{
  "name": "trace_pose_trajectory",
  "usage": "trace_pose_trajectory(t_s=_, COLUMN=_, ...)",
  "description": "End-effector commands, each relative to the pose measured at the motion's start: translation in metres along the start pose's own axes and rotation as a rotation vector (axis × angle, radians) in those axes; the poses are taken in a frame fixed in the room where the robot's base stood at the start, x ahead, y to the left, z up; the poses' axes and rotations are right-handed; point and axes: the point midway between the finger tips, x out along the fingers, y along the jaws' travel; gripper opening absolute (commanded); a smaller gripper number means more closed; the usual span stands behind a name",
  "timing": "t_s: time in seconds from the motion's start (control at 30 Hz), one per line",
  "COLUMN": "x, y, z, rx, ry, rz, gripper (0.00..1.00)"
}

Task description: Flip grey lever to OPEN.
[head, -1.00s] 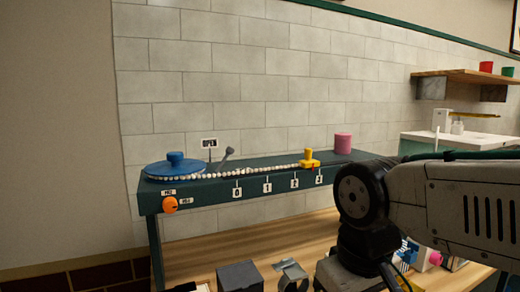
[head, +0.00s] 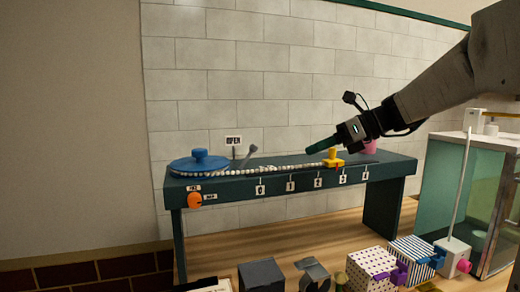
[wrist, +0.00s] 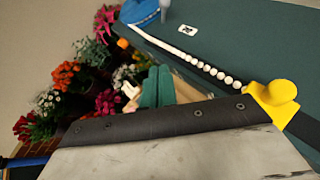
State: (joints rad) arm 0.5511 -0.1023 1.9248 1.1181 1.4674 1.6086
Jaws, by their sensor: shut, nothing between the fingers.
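The grey lever (head: 248,154) stands on the dark green bench, right of the blue round lid, and leans up to the right. A small sign reading OPEN (head: 233,140) stands just behind it to the left. In the wrist view a grey piece at the top edge (wrist: 165,7) may be the lever's tip. My gripper (head: 309,149) has green fingers, shut and empty, above the bench to the right of the lever and apart from it. The fingers also show in the wrist view (wrist: 156,86).
The bench (head: 300,180) carries a blue lid (head: 200,161), a row of white beads (head: 270,169), a yellow knob (head: 333,159) near my fingers and a pink cylinder (head: 370,147). An orange knob (head: 195,200) is on its front. Boxes (head: 372,268) stand below.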

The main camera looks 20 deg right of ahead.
Motion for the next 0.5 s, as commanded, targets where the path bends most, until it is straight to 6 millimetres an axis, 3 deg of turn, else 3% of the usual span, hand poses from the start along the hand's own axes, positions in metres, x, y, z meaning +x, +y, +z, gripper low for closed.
trace_pose_trajectory(t_s=0.13, x=-0.0117, y=-0.0179, z=0.0115, rx=0.106, ry=-0.067, rz=-0.007, gripper=0.00)
trace_pose_trajectory(t_s=0.5, x=-0.0093, y=-0.0178, z=0.0123, rx=0.113, ry=-0.070, rz=-0.006, gripper=0.00)
